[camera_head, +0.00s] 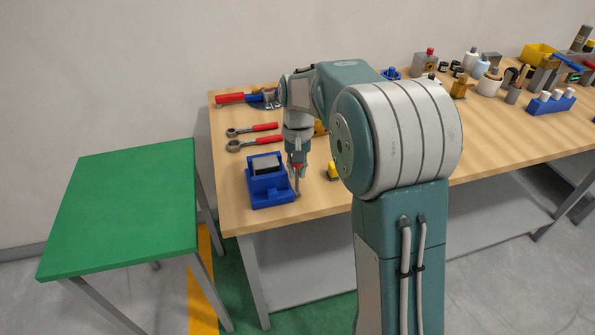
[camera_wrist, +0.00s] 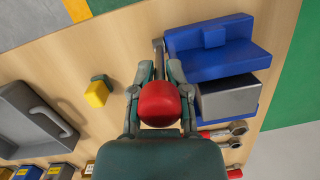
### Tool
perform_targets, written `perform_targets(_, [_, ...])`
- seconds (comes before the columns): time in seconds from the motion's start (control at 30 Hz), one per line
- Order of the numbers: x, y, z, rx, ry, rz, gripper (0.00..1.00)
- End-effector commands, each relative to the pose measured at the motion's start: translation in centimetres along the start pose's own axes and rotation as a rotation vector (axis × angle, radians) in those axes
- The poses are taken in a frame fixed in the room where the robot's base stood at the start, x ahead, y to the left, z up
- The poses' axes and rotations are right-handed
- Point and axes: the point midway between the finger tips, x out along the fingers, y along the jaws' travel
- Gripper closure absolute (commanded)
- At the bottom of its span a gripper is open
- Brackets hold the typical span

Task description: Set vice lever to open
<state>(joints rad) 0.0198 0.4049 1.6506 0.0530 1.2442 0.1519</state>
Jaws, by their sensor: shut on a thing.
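The blue vice (camera_head: 268,192) with a grey block in its jaws stands near the front left corner of the wooden table. In the wrist view the vice (camera_wrist: 215,65) is at the upper right. The vice lever's red ball knob (camera_wrist: 159,103) is between my gripper's fingers, and a short grey rod (camera_wrist: 158,46) shows beyond it beside the vice. My gripper (camera_head: 297,170) points down just right of the vice and is shut on the red knob. The fingers partly hide the lever, so its exact angle is unclear.
Two red-handled wrenches (camera_head: 256,143) lie behind the vice. A small yellow object (camera_wrist: 97,94) sits on the table to the right of the vice in the head view. A green table (camera_head: 125,205) stands at left. Many tools and bottles crowd the table's far right.

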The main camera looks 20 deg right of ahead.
Motion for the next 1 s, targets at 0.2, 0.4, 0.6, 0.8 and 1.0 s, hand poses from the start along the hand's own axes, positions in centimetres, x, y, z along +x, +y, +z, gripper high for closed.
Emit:
perform_targets(0.2, [-0.60,-0.13,-0.33,0.000,0.019,-0.004,1.00])
perform_targets(0.4, [-0.62,-0.14,-0.36,-0.001,0.021,-0.005,1.00])
perform_targets(0.6, [-0.64,-0.14,-0.37,-0.001,0.022,-0.005,0.75])
perform_targets(0.8, [-0.46,-0.11,-0.35,0.000,0.017,-0.004,0.52])
perform_targets(1.0, [-0.33,-0.08,-0.32,0.000,0.012,-0.003,0.52])
